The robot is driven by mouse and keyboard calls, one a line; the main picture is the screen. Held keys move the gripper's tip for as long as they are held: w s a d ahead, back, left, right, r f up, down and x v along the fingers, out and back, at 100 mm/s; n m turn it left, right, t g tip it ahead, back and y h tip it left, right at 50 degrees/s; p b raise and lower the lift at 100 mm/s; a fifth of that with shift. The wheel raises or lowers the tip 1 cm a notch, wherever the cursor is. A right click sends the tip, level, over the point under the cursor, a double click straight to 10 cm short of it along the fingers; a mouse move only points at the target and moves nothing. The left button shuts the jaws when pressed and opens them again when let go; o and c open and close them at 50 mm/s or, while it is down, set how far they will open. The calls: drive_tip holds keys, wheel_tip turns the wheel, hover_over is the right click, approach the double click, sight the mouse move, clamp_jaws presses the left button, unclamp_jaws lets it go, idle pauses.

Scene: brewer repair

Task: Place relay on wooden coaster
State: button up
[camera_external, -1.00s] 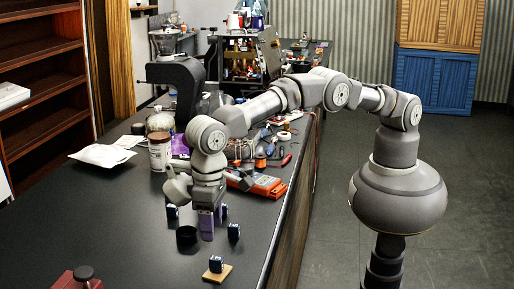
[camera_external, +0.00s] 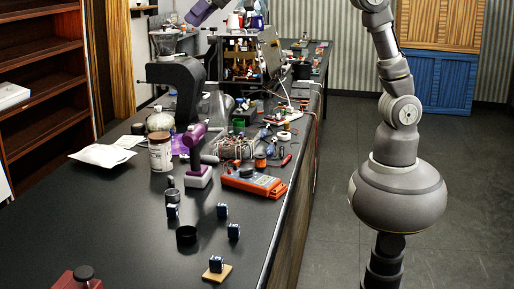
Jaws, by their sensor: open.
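A small dark blue relay block (camera_external: 216,264) sits upright on the square wooden coaster (camera_external: 221,278) near the front of the black counter. My gripper (camera_external: 195,15), with purple fingers, shows at the top edge, high and far from the coaster and the blocks. It is open, and nothing shows in it. Most of the arm between it and my base is out of frame.
A black round cup (camera_external: 187,237) stands among the blocks. An orange meter (camera_external: 253,183), a purple-handled tool on its stand (camera_external: 197,160), a jar (camera_external: 160,153) and a cluttered area lie farther back. A red box (camera_external: 78,280) is at front left. The front counter is otherwise clear.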

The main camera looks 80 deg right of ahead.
drive_tip(key=s+d+r+t+h, duration=0.3)
drive_tip(key=s+d+r+t, duration=0.4)
drive_tip(key=s+d+r, duration=0.9)
drive_tip(key=d+r, duration=0.2)
drive_tip(key=d, duration=0.2)
drive_tip(key=shift+r, duration=0.2)
drive_tip(key=shift+f, duration=0.1)
